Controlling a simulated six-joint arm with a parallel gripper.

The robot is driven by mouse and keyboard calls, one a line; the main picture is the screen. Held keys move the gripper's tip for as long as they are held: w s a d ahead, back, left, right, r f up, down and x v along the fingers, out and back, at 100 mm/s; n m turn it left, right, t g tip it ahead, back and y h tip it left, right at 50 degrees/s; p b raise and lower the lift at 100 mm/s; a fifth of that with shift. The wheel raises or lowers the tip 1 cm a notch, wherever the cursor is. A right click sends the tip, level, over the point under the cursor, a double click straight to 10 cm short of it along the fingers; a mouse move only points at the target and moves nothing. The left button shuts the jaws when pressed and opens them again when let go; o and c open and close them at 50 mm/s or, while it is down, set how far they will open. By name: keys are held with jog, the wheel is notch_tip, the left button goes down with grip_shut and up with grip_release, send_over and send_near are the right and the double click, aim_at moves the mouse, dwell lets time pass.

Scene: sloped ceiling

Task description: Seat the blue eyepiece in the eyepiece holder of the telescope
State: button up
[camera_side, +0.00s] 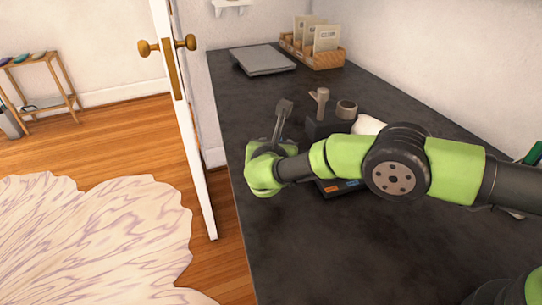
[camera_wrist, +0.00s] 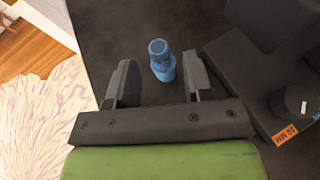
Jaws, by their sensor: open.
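The blue eyepiece (camera_wrist: 161,62) shows in the wrist view on the dark worktop, apparently upright, left of a black labelled tray. My gripper (camera_wrist: 160,75) is open, with one finger on each side of the eyepiece in the picture. I see no contact, and the fingers hold nothing. A white piece (camera_side: 368,125) is partly hidden by my arm.
The black tray (camera_wrist: 235,70) has an orange "10 MM" label and a dark round piece (camera_wrist: 291,101). A flat grey case (camera_side: 262,60) and a wooden box of cards (camera_side: 318,50) stand at the back. The worktop's left edge is close to my wrist. The front worktop is clear.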

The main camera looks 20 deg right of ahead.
jog(key=v, duration=0.8)
jog(key=shift+r, duration=0.1)
jog(key=s+d+r+m+g+y, duration=0.1)
jog(key=s+d+r+m+g, duration=0.3)
jog(key=d+r+m, duration=0.45)
jog(key=s+d+r+m+g+y, duration=0.1)
jog(key=s+d+r+m+g, duration=0.25)
jog(key=d+r+m, duration=0.5)
jog(key=s+r+m+t+y, duration=0.1)
jog(key=s+r+m+y, duration=0.2)
jog(key=s+m, duration=0.4)
jog(key=s+d+r+m+t+y, duration=0.1)
jog(key=s+r+m+y, duration=0.2)
jog(key=s+m, duration=0.5)
jog(key=s, duration=0.3)
jog(key=shift+s+d+r+m+y, duration=0.25)
jog(key=shift+s+r+m+y, duration=0.05)
jog(key=shift+s+r, duration=0.1)
jog(key=shift+o, duration=0.5)
jog(key=shift+s+a+f+m+t, duration=0.1)
jog(key=shift+s+a+m+t, duration=0.1)
jog(key=shift+s+m+t, duration=0.5)
jog(key=shift+w, duration=0.1)
